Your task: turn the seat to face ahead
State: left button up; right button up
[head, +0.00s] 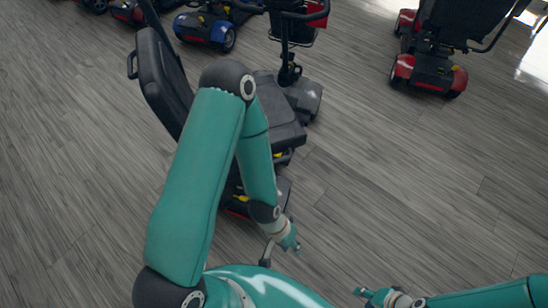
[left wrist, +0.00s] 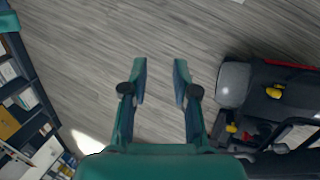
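A mobility scooter stands under my left arm in the head view, its tiller toward the top. Its black seat has a tall backrest (head: 163,82) on the left and a cushion (head: 283,128) reaching right, so the seat appears turned sideways to the tiller. My left arm hides the middle of the seat. My left gripper (head: 291,240) is beside the scooter's rear base (head: 280,190), apart from the seat. In the left wrist view my left gripper (left wrist: 160,68) is open and empty over the floor. My right gripper (head: 372,296) is low in the head view; its opening is unclear.
The scooter's rear end (left wrist: 275,92) fills the right of the left wrist view. A red scooter (head: 428,72) stands at upper right, a blue one (head: 205,27) at the top. Shelves (left wrist: 25,90) show at left in the wrist view. The wooden floor (head: 400,180) at right is clear.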

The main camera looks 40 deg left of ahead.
pick_arm(q)
jog(key=m+t+y+b, duration=0.35)
jog(key=m+b, duration=0.55)
jog(key=b, duration=1.9)
send_near(277, 160)
jog(key=shift+t, duration=0.45)
jog(key=b+x, duration=0.1)
jog(key=x, duration=0.2)
jog(key=b+x, duration=0.1)
jog(key=x, duration=0.1)
jog(key=b+x, duration=0.2)
jog(key=x, duration=0.1)
jog(key=shift+s+f, duration=0.25)
jog(key=shift+f, duration=0.25)
grip_shut()
